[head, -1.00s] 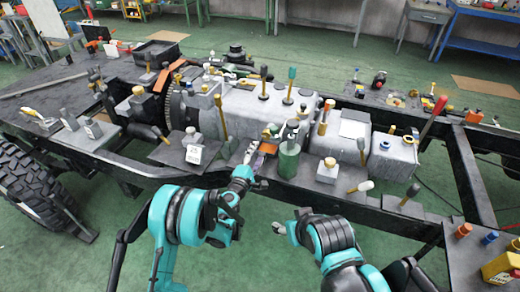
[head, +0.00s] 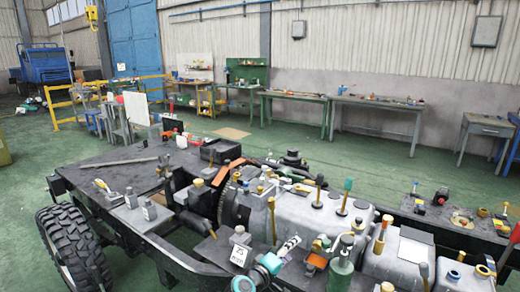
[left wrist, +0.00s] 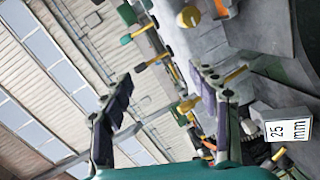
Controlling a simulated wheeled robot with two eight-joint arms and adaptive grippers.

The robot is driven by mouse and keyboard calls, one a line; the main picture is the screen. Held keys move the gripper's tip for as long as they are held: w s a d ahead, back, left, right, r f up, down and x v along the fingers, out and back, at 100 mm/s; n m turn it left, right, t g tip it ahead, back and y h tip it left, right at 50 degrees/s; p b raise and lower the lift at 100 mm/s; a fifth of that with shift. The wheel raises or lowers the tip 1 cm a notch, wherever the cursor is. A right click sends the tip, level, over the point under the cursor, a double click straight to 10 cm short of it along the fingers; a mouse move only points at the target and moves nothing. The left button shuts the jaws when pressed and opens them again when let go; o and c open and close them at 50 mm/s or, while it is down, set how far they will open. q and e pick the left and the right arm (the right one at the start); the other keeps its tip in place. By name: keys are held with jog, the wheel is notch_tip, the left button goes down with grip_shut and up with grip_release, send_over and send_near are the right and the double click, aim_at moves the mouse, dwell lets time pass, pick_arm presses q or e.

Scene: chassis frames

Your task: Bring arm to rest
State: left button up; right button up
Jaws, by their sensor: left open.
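My left gripper (head: 289,245) shows at the bottom of the head view, over the front edge of the chassis. Most of its arm is cut off by the picture's lower edge. In the left wrist view its two fingers (left wrist: 162,85) stand apart with nothing between them. My right gripper is outside the head view.
The chassis frame (head: 180,250) fills the foreground, crowded with tools. A block labelled 25 mm (head: 238,254) is left of my left gripper, and a green bottle (head: 341,268) is to its right. A large tyre (head: 72,248) is at left. Workbenches (head: 378,120) line the back wall.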

pick_arm(q)
jog(key=s+a+r+m+g+y, duration=0.2)
jog(key=s+a+r+m+y, duration=0.15)
jog(key=s+a, duration=0.7)
jog(key=s+a+f+m+g+y, duration=0.1)
jog(key=s+a+f+m+y, duration=0.1)
jog(key=s+a, duration=0.6)
jog(key=s+a+f+m+g+y, duration=0.2)
jog(key=s+a+f+y, duration=0.2)
jog(key=s+a, duration=0.5)
jog(key=s, duration=0.4)
jog(key=shift+s+a+f, duration=0.15)
jog(key=shift+s+f, duration=0.15)
jog(key=shift+f, duration=0.1)
jog(key=shift+r, duration=0.1)
